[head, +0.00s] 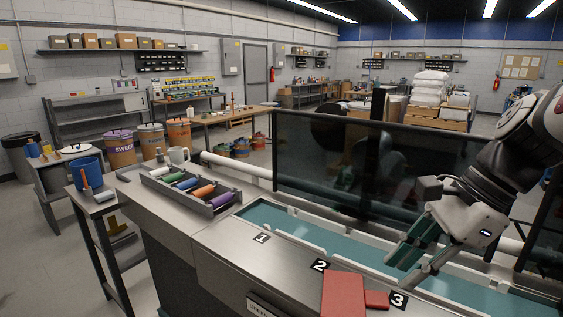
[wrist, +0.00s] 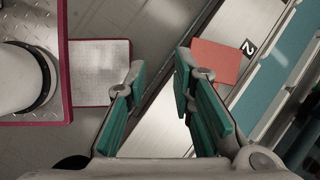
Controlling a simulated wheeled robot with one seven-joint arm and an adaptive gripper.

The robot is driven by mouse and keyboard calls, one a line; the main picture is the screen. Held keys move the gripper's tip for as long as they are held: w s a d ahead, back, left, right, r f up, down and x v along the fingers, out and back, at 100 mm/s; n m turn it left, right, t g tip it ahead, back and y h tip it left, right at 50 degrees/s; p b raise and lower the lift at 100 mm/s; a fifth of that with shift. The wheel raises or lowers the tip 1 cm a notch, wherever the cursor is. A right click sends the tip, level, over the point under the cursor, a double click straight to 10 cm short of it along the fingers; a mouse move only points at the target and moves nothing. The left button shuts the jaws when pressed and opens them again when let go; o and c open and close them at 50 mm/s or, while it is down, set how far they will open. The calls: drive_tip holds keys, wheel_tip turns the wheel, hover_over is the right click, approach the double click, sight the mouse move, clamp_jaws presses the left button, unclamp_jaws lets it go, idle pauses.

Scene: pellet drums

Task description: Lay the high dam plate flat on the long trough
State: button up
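A flat red plate (head: 342,296) with a smaller red tab (head: 376,299) on its right lies on the steel bench top between the labels 2 and 3. It appears to be the dam plate; its lower part is cut off by the frame edge. It also shows in the wrist view (wrist: 216,62) beside label 2. A long teal-floored channel (head: 262,217) with pale walls runs behind it and looks like the trough. My gripper (head: 402,272) is above the channel's right part, behind the plate. Its teal-padded fingers (wrist: 160,68) are apart with nothing between them.
A dark see-through panel (head: 340,165) stands behind the channel. A grey tray (head: 160,190) of coloured rollers sits on the bench's far left end. A blue bucket (head: 86,172) stands on a side table. The bench top near label 1 (head: 262,238) is clear.

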drive_tip(key=s+r+n+t+h, duration=0.2)
drive_tip(key=s+n, duration=0.6)
drive_tip(key=n, duration=0.9)
drive_tip(key=t+h, duration=0.2)
drive_tip(key=h, duration=0.1)
drive_tip(key=shift+s+n, duration=0.4)
